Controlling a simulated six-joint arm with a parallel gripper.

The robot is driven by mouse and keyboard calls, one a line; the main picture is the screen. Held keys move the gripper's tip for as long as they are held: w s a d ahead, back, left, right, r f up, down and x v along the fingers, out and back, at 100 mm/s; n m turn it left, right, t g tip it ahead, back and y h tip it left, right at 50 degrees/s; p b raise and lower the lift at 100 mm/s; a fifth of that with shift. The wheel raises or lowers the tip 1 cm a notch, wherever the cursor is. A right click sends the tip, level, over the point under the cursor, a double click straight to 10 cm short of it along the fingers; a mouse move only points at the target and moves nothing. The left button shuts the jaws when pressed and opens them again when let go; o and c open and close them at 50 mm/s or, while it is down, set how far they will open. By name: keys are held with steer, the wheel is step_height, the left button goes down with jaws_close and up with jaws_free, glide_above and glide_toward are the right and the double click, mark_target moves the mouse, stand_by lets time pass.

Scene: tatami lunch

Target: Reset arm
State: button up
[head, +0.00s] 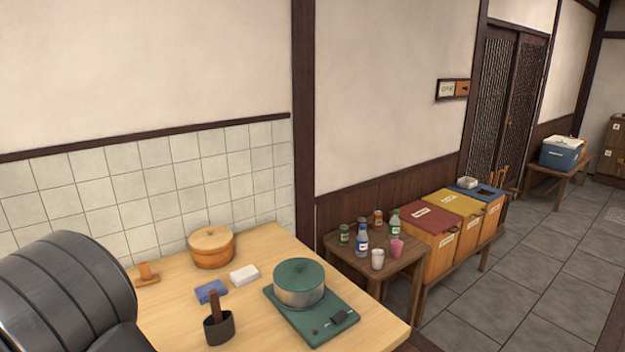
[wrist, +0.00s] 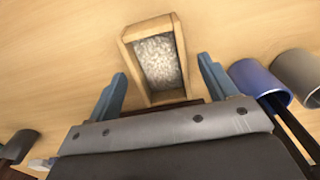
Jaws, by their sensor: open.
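Beyond the fingertips, a wooden box (wrist: 180,30) with a grey speckled inside lies on the light wooden surface (wrist: 60,50). I cannot tell whether the fingers are above the surface or close to it. In the head view a large dark rounded part of my arm fills the lower left corner, and the gripper does not show there.
A blue cup (wrist: 258,80) and a grey cup (wrist: 298,72) are right of the gripper. In the head view, the wooden counter (head: 175,315) holds a pot (head: 299,285) on a green cooker (head: 330,328), a lidded wooden tub (head: 211,248) and a dark holder (head: 219,330). A side table (head: 345,262) bears bottles.

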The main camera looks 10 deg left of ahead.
step_height(320, 180, down, 3)
steer(key=shift+f, duration=0.1)
step_height(320, 180, up, 13)
step_height(320, 180, down, 12)
steer(key=shift+r, duration=0.1)
step_height(320, 180, up, 4)
steer(key=shift+f, duration=0.2)
steer(key=w+d+r, duration=0.7)
steer(key=w+d, duration=0.1)
steer(key=w, duration=0.1)
steer(key=w+d, duration=0.4)
steer(key=d, duration=1.2)
steer(key=shift+m, duration=0.3)
steer(key=s+a+f, duration=0.2)
steer(key=a, duration=0.1)
steer(key=s+a+f, duration=0.2)
steer(key=a+f, duration=0.1)
steer(key=s+a+f, duration=0.2)
steer(key=s+a, duration=0.1)
steer(key=shift+a+f, duration=0.35)
steer(key=shift+f, duration=0.05)
steer(key=shift+s+a+f, duration=0.1)
steer(key=shift+f, duration=0.85)
steer(key=shift+o, duration=0.4)
